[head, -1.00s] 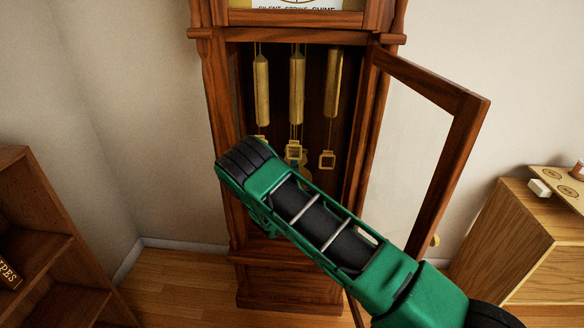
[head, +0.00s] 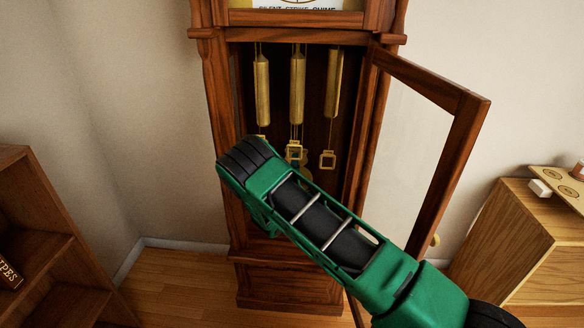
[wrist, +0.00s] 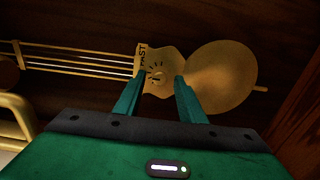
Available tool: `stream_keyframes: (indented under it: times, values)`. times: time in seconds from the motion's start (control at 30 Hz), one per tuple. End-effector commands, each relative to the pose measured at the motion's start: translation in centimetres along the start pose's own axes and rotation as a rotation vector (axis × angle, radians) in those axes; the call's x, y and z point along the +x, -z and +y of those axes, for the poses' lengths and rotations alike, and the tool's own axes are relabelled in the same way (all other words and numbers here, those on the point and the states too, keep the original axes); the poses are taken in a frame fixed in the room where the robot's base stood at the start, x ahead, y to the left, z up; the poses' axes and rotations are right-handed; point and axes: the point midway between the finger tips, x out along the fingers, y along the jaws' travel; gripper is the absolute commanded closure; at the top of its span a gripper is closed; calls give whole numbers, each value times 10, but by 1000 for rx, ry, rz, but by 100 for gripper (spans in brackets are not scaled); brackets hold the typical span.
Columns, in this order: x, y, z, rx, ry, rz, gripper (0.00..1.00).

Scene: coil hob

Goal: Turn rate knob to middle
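The rate knob (wrist: 157,74) shows in the wrist view as a small dark mark ringed by ticks on a brass plate (wrist: 167,60). The word FAST stands at the plate's left edge. The plate adjoins the round brass pendulum bob (wrist: 225,77). My gripper (wrist: 162,78) is open, with its two green fingertips on either side of the knob. I cannot tell whether either finger touches it, or exactly where the knob points. In the head view my green arm hides the knob and the gripper, in front of the clock case (head: 221,120).
Several brass weights (head: 297,88) hang inside the clock case. Its glazed door (head: 463,150) stands open to the right. A bookshelf (head: 45,225) is at the left and a wooden cabinet (head: 510,240) at the right. Brass pendulum rods (wrist: 80,58) run left in the wrist view.

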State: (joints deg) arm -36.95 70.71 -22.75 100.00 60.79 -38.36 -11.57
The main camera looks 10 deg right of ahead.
Motion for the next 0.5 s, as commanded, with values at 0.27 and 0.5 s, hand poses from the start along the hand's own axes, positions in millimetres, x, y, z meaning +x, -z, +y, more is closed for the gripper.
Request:
stream_keyframes:
  times: [0.27,0.5]
  values:
    - [-28,2,-1,-4,3,2,63]
    - [-73,2,-1,-5,3,2,63]
